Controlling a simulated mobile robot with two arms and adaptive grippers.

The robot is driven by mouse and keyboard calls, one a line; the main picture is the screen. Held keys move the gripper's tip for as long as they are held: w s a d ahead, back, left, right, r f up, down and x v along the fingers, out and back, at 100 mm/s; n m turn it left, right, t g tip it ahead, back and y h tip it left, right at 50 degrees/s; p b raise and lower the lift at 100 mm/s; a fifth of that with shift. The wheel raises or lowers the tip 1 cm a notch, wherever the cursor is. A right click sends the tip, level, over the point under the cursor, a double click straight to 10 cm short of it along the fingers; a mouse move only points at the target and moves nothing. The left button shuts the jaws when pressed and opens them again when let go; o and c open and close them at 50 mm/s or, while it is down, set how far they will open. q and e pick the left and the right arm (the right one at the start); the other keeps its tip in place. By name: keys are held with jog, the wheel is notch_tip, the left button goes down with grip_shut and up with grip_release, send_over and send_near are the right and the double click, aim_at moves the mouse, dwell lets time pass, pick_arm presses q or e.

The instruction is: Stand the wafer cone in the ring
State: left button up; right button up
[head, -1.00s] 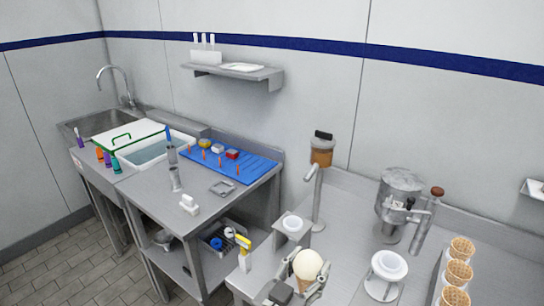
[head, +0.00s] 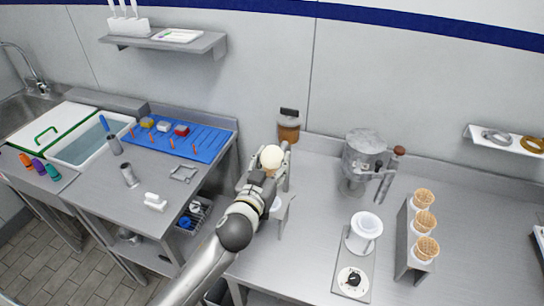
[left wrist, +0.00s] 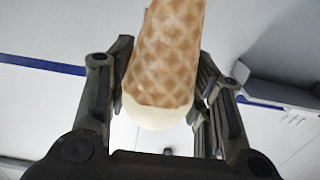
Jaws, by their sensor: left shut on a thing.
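The wafer cone (left wrist: 166,55) is tan with a lattice pattern and bears a pale cream ball (head: 271,157). In the left wrist view it lies between both fingers. My left gripper (head: 267,176) is shut on it and holds it up above the left part of the counter, ball uppermost in the head view. There the gripper hides most of the cone. A small grey bracket with a white ring (head: 277,203) stands just below the gripper, partly hidden by my arm. I cannot tell the exact gap between cone and ring. My right gripper is not in view.
A white funnel cup (head: 366,225) stands on a base with a dial. A rack (head: 408,245) at right holds several other cones. A metal machine (head: 361,160) and a brown-topped dispenser (head: 289,127) stand near the wall. The counter between them is clear.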

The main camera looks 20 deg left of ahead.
pick_arm(q)
jog(key=shift+a, duration=0.2)
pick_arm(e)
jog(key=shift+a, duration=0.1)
pick_arm(q)
jog(key=shift+d+f+b, duration=0.1)
jog(key=shift+f+b, duration=0.35)
jog(key=shift+f, duration=0.35)
notch_tip(320, 180, down, 2)
jog(key=shift+b, duration=1.1)
jog(key=shift+f, duration=0.25)
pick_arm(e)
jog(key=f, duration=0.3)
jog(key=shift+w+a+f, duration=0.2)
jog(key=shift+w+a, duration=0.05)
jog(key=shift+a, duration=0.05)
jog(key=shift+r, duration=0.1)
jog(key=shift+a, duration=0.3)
